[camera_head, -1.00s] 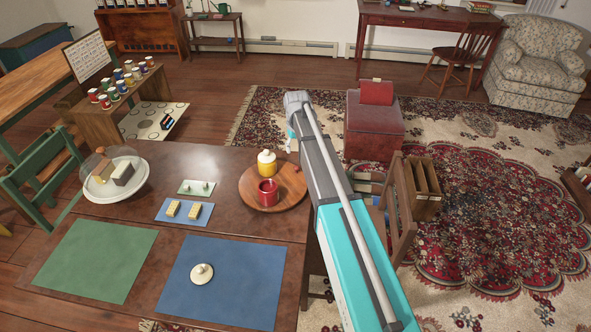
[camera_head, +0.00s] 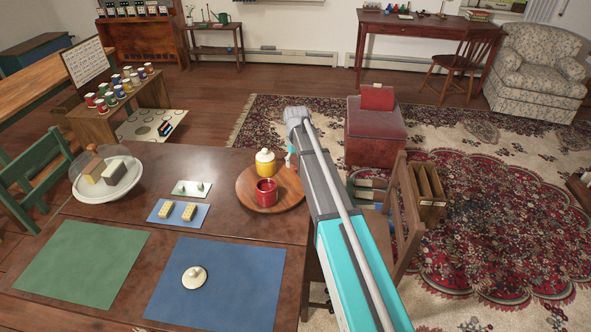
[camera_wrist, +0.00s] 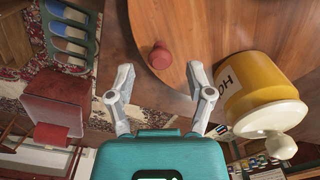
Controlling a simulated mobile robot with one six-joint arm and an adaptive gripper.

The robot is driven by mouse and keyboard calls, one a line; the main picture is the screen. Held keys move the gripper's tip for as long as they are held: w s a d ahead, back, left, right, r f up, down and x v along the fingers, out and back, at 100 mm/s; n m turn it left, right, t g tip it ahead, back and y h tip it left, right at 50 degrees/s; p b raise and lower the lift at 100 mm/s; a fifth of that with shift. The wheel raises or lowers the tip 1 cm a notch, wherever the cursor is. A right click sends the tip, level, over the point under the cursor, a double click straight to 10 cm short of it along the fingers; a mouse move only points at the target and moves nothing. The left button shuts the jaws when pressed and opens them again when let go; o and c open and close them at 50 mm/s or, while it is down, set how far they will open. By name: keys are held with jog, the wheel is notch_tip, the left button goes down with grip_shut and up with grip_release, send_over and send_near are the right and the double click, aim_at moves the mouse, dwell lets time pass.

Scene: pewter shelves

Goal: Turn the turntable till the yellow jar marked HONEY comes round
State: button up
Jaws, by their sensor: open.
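The wooden turntable (camera_head: 294,199) sits at the right end of the dark table. A yellow jar (camera_head: 265,165) with a cream lid stands at its back left. In the wrist view the yellow jar (camera_wrist: 258,78) is close on the right, and its label shows only "HO". In the head view my arm hides most of the gripper.
A cream lid (camera_head: 194,277) lies on the blue mat (camera_head: 240,295), beside a green mat (camera_head: 82,262). Small mats with little items and a white plate (camera_head: 85,193) with a loaf are left of the turntable. A wooden chair (camera_head: 405,215) stands right of my arm.

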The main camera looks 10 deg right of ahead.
jog(key=shift+f+b, duration=0.35)
jog(key=shift+f, duration=0.2)
